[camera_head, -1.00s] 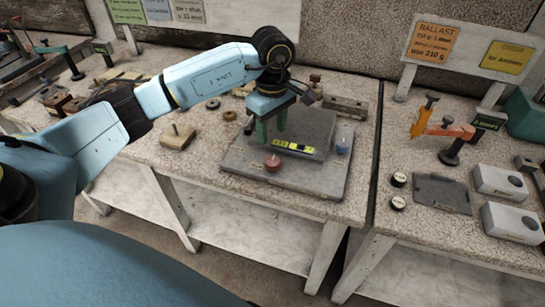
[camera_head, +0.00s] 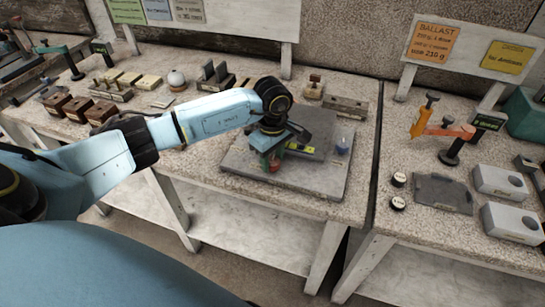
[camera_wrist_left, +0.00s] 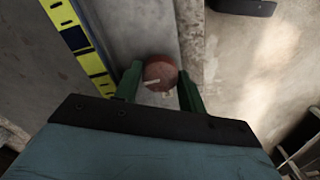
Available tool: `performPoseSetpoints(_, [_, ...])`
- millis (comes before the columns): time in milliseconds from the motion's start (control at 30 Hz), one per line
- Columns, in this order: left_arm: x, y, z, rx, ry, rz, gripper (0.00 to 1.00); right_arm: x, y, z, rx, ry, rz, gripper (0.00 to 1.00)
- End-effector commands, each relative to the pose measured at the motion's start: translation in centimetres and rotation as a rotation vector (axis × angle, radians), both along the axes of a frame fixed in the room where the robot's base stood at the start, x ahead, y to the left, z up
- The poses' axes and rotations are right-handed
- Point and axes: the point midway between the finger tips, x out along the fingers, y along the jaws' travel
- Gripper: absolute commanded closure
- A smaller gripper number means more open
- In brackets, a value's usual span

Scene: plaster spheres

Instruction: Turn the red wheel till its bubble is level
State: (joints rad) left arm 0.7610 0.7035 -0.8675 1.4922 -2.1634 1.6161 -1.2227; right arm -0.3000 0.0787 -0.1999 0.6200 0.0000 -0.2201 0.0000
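The red wheel (camera_wrist_left: 160,73) sits on a grey plate (camera_head: 320,178). In the left wrist view it shows a pale mark on its face. My left gripper (camera_wrist_left: 160,82) has its green fingers on either side of the wheel, with narrow gaps that look clear of its rim. In the head view my gripper (camera_head: 273,160) is low over the wheel and mostly hides it. The yellow and black level (camera_wrist_left: 82,42) lies beside the wheel; its bubble cannot be read. In the head view the level (camera_head: 302,149) is partly covered by my wrist. My right gripper is not in view.
A blue-topped knob (camera_head: 343,147) stands at the plate's right. Wooden blocks and a white round object (camera_head: 176,79) stand at the back left. The right table holds an orange clamp (camera_head: 450,131), grey boxes (camera_head: 500,182) and a dark plate (camera_head: 442,193).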

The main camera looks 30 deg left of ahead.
Motion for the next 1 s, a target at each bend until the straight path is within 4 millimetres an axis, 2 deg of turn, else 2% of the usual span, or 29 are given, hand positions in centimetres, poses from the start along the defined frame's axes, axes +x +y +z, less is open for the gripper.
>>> performPoseSetpoints(33, [0.0,-0.01,0.01,0.0,0.0,0.0,0.66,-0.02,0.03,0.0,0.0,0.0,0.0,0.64])
performPoseSetpoints(167, [0.0,-0.01,0.03,0.0,0.0,0.0,0.83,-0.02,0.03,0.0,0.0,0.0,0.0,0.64])
performPoseSetpoints(200, [0.0,-0.01,0.03,0.0,0.0,0.0,0.85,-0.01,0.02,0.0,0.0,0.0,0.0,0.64])
performPoseSetpoints(567, [0.01,-0.01,0.05,-0.001,0.0,0.073,0.85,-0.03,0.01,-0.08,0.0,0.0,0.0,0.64])
performPoseSetpoints(1000, [0.0,0.0,0.07,-0.001,0.0,0.432,0.85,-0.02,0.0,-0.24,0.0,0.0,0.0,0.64])
